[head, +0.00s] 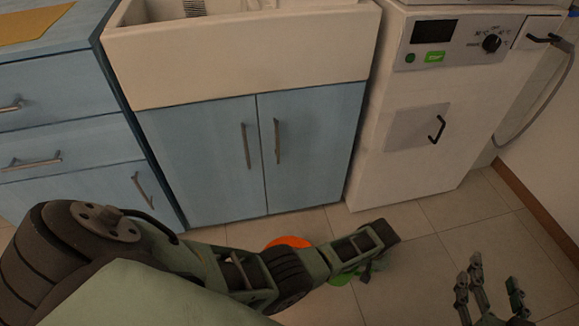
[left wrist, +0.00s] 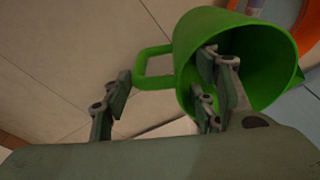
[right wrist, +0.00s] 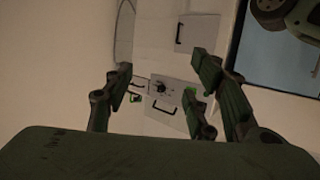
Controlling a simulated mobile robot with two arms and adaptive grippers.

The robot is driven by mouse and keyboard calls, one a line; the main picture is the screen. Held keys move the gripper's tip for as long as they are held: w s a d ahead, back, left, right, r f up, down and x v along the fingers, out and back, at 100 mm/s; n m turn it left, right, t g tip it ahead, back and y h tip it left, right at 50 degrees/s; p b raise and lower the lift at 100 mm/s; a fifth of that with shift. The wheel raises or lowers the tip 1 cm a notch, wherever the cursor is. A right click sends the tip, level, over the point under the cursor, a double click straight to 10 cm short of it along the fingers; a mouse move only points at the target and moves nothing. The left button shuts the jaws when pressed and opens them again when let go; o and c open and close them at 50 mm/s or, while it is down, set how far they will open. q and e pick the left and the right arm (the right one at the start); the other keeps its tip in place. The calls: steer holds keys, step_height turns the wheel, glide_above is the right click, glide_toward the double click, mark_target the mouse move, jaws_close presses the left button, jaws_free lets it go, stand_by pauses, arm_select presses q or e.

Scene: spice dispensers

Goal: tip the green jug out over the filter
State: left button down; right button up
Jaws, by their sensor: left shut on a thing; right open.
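The green jug (left wrist: 240,35) shows in the left wrist view with its mouth toward the camera and its handle (left wrist: 150,67) to the left. My left gripper (left wrist: 165,90) is shut on it, with fingers inside the mouth and another outside the handle. In the head view my left gripper (head: 368,252) mostly hides the jug (head: 342,279). An orange round thing (head: 288,242) shows behind my left arm; its rim (left wrist: 305,25) is beyond the jug. I cannot tell whether it is the filter. My right gripper (head: 490,290) is open and empty at the lower right.
A blue cabinet (head: 205,150) with a white sink (head: 240,60) stands ahead. Blue drawers (head: 60,140) are at the left. A white washing machine (head: 420,150) with a hose (head: 545,105) is at the right. The tiled floor (head: 450,215) before it is clear.

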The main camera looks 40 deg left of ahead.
arm_select(q)
steer(key=shift+r+p, duration=0.75)
steer(key=shift+r, duration=0.1)
steer(key=shift+r+p, duration=0.6)
steer(key=shift+p, duration=0.05)
arm_select(e)
steer(key=s+d+f+g+h, duration=0.2)
steer(key=s+d+f+g, duration=0.2)
steer(key=s+f+g, duration=0.3)
steer(key=s+f, duration=0.3)
steer(key=shift+s+d+f+g, duration=0.15)
steer(key=shift+s+f+g, duration=0.2)
steer(key=shift+g, duration=0.05)
